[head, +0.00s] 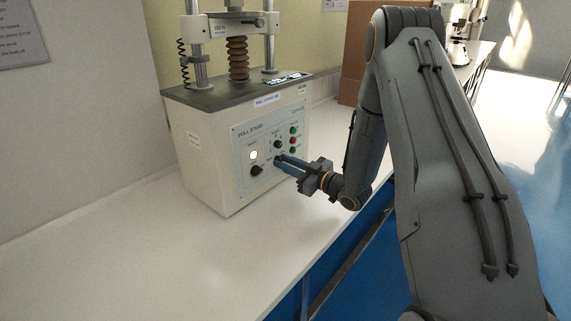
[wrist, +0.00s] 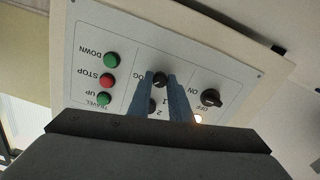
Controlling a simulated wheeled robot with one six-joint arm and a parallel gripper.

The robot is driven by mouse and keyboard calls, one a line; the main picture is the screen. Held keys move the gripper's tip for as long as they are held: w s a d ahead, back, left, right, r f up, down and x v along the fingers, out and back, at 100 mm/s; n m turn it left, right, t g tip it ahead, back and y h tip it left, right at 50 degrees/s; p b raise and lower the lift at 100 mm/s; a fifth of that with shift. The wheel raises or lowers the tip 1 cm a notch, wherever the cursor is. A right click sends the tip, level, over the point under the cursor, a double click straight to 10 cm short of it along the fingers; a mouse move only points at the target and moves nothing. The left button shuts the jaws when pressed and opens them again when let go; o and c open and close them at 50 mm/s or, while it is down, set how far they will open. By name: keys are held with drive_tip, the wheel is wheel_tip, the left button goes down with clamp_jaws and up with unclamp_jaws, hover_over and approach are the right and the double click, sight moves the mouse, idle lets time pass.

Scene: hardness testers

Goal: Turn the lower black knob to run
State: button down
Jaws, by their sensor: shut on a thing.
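The lower black knob (wrist: 160,79) is on the grey control panel of the pull stand. In the wrist view, which shows the panel upside down, it sits between the two blue fingertips of my gripper (wrist: 160,76). My gripper is shut on it. A label by the knob is partly hidden by a finger, with "OG" readable. In the head view my gripper (head: 279,159) reaches the panel from the right and hides the lower knob. The upper black knob (head: 278,144) is just above; it also shows between the fingers in the wrist view (wrist: 152,105).
A larger black ON/OFF knob (head: 256,170) and a lit white lamp (head: 254,155) are left of my gripper. Green and red buttons (wrist: 107,79) stand in a column on the other side. The white bench (head: 130,260) is clear in front. A cardboard box (head: 358,50) stands behind my arm.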

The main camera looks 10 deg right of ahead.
drive_tip(key=n+b, duration=1.2)
drive_tip(key=n, duration=0.5)
drive_tip(key=shift+n, duration=0.3)
drive_tip(key=shift+b, duration=0.35)
drive_tip(key=c, duration=1.6)
unclamp_jaws()
drive_tip(key=shift+r, duration=0.1)
drive_tip(key=shift+d, duration=0.1)
